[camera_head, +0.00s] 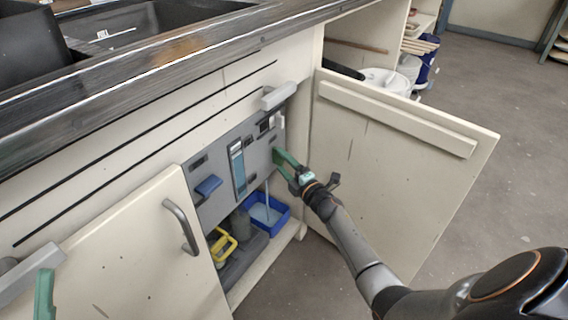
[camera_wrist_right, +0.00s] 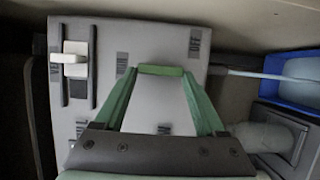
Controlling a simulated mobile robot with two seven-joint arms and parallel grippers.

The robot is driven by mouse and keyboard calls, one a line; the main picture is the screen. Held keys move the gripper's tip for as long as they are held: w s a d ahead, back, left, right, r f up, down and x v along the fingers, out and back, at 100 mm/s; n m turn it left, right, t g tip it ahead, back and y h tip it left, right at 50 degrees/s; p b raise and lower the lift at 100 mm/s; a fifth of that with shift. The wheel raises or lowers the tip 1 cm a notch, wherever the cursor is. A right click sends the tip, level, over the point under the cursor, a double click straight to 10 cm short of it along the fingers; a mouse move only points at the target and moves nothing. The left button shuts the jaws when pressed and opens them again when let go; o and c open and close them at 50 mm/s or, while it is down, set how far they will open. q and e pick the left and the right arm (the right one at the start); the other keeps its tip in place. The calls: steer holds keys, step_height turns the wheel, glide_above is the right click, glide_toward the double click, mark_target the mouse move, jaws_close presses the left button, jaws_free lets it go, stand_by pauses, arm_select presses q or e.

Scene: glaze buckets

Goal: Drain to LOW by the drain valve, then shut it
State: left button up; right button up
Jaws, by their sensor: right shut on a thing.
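My right gripper (camera_head: 278,154) is at the right part of the grey panel (camera_head: 205,165) inside the open cabinet. In the right wrist view its green fingers (camera_wrist_right: 160,72) close on a small green handle (camera_wrist_right: 160,70), which I take for the drain valve's. A thin pale-blue stream (camera_head: 267,196) runs down into a blue bin (camera_head: 280,222); the stream also shows in the wrist view (camera_wrist_right: 255,75). A tall gauge window (camera_head: 238,168) on the panel shows blue; its marks are too small to read. My left gripper (camera_head: 45,292) shows only partly at the lower left.
The right cabinet door (camera_head: 400,150) stands open beside my right arm. The left door (camera_head: 130,245) has a curved handle. A blue knob (camera_head: 208,186) and a white slider (camera_wrist_right: 75,58) are on the panel. A yellow-handled thing (camera_head: 222,245) sits below.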

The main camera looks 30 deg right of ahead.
steer(key=shift+a, duration=0.1)
stand_by(0.3)
steer(key=o, duration=1.3)
steer(key=s+p, duration=0.4)
steer(key=s, duration=0.8)
steer(key=shift+s, duration=0.25)
steer(key=shift+f, duration=0.1)
